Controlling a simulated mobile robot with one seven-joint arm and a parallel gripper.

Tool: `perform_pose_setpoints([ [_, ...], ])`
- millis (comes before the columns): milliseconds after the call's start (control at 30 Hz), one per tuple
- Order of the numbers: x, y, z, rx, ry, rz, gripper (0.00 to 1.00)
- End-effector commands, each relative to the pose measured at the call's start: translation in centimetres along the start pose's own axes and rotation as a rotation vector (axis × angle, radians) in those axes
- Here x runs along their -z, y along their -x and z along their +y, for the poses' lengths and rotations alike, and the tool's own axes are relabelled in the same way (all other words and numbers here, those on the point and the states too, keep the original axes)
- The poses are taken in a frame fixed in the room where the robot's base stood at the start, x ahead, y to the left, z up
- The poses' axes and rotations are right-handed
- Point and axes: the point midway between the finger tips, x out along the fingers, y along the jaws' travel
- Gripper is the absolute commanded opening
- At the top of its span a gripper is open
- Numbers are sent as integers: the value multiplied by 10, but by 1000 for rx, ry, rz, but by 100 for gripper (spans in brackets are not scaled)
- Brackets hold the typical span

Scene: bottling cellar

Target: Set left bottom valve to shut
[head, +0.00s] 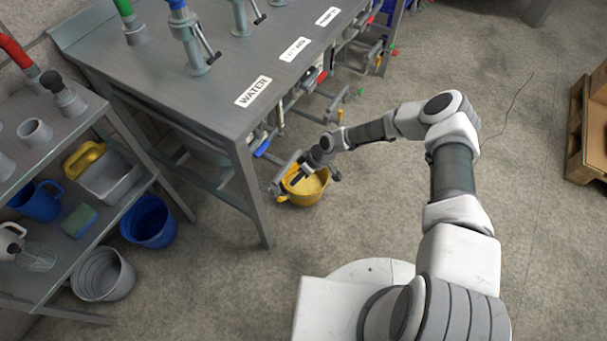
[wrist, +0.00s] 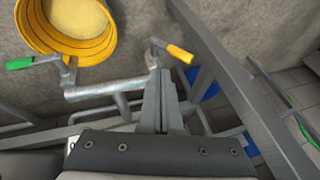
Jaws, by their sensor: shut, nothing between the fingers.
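My gripper (head: 298,179) reaches down beside the steel table, over the yellow bucket. In the wrist view its fingers (wrist: 157,75) are shut and empty, close to a low metal pipe. Two lever valves show on this pipework: one with a yellow handle (wrist: 180,53), just right of the fingertips, and one with a green handle (wrist: 20,63) at the far left. The yellow handle (head: 283,199) also shows left of the bucket in the head view. I cannot tell which lever is the left bottom valve. No grip on either handle is visible.
The yellow bucket (head: 306,188) stands on the floor under the pipes. The steel table (head: 190,85) with its legs is close left of my gripper. Other valve levers, one with a blue handle (head: 262,148), line the table's side. Open floor lies to the right.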

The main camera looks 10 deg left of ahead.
Motion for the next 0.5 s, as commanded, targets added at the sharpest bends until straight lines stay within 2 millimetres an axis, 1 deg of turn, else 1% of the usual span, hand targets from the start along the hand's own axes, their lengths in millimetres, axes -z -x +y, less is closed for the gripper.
perform_pose_setpoints([
  [33,-2,-15,0,1,0,0,0],
  [67,-2,-20,0,1,0,0,0],
  [100,-2,-23,-6,1,3,-1,0],
  [200,-4,-33,-14,0,2,0,0],
  [333,-6,-42,-20,0,1,-1,0],
  [500,-6,-45,-23,-1,0,1,0],
])
